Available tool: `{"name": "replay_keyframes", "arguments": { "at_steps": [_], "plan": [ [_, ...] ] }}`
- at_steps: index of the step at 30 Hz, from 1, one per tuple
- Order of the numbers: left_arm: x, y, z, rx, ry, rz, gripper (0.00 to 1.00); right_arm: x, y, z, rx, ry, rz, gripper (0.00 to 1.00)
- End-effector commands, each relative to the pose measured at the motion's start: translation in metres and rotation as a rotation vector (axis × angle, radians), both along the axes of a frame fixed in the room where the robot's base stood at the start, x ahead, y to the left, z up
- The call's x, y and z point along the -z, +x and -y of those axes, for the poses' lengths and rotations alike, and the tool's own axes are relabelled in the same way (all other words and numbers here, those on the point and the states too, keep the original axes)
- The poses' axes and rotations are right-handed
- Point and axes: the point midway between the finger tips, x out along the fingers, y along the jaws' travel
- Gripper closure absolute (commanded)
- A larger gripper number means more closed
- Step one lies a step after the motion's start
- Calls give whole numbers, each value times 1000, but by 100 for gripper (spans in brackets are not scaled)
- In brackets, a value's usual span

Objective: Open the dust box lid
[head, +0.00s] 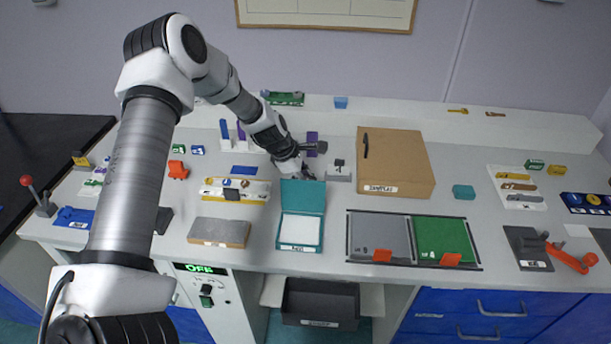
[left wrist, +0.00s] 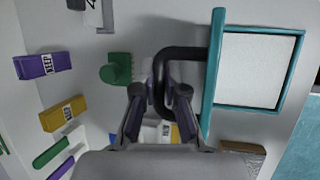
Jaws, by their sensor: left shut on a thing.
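The dust box (head: 300,247) is a teal box with a white inside, standing at the front middle of the bench. Its teal lid (head: 303,196) stands raised at the box's back edge, roughly upright, with the inside exposed. In the left wrist view the lid (left wrist: 213,75) appears edge-on beside the open box (left wrist: 302,65). My left gripper (left wrist: 162,98) is shut on the black lid handle (left wrist: 186,52), behind the lid. In the head view this gripper (head: 306,178) is partly hidden by the lid. My right gripper is not in view.
A brown box (head: 395,165) stands to the right behind the dust box. Grey and green mats (head: 410,238) lie to the right, and a grey slab (head: 220,232) to the left. A green knob (left wrist: 117,69) is close to my left gripper. A dark bin (head: 320,302) is below the bench.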

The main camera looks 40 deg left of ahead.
Motion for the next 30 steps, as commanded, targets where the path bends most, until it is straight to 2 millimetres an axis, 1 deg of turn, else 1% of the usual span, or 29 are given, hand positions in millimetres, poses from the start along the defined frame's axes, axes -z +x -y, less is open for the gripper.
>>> {"name": "replay_keyframes", "arguments": {
  "at_steps": [9, 20, 21, 22, 23, 30],
  "plan": [
    [3, 6, -4, -1, 2, 4, 100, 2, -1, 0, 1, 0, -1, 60],
    [3, 7, -4, -1, 3, 5, 100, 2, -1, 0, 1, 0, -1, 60],
    [3, 7, -4, -1, 3, 5, 79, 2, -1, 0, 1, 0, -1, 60],
    [3, 7, -4, -1, 2, 4, 68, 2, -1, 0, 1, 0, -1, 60],
    [3, 6, -4, -1, 2, 4, 63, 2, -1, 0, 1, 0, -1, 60],
    [4, 6, -4, 0, 2, 3, 63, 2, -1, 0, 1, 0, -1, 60]
  ]
}}
